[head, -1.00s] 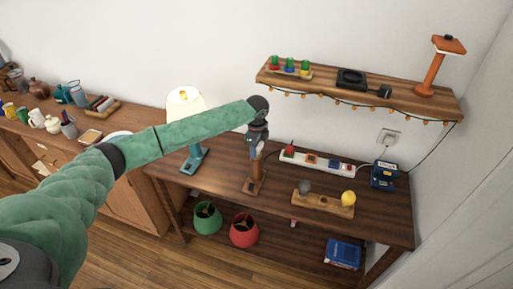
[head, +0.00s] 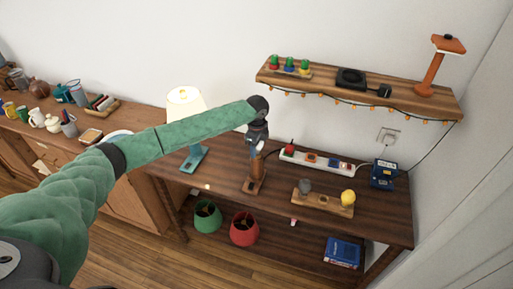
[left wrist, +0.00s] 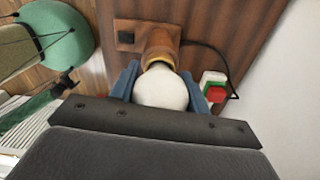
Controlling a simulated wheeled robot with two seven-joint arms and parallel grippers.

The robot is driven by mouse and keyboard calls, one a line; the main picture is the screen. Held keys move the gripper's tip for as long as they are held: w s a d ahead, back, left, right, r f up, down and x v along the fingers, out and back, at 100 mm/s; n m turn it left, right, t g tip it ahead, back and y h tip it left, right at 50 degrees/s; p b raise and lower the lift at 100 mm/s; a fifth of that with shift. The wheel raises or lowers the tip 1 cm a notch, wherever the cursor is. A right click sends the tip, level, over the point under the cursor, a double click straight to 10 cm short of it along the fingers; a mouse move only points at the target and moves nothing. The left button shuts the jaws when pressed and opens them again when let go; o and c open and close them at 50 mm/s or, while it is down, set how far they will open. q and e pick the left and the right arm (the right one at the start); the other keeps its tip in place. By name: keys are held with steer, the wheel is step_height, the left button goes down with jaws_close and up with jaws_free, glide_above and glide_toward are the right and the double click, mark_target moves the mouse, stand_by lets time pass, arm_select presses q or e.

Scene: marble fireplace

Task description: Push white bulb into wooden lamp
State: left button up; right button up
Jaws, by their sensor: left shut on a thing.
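The wooden lamp (head: 255,179) stands on the dark wooden table with its base flat. My left gripper (head: 256,151) is directly above it, pointing down. In the left wrist view its blue fingers (left wrist: 166,88) are closed on both sides of the white bulb (left wrist: 160,91). The bulb's narrow end meets the round wooden socket of the lamp (left wrist: 161,43). How deep it sits in the socket is hidden behind the bulb. In the head view the bulb is hidden by the gripper. My right gripper is not in view.
A teal lamp with a white shade (head: 186,103) stands left of the wooden lamp. Right are a power strip (head: 318,161), a wooden holder (head: 323,203) with a grey and a yellow bulb, and a blue box (head: 384,175). A wall shelf (head: 425,101) hangs above.

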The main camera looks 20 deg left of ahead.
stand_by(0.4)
arm_select(q)
steer(key=o, duration=1.1)
steer(key=shift+c, duration=0.2)
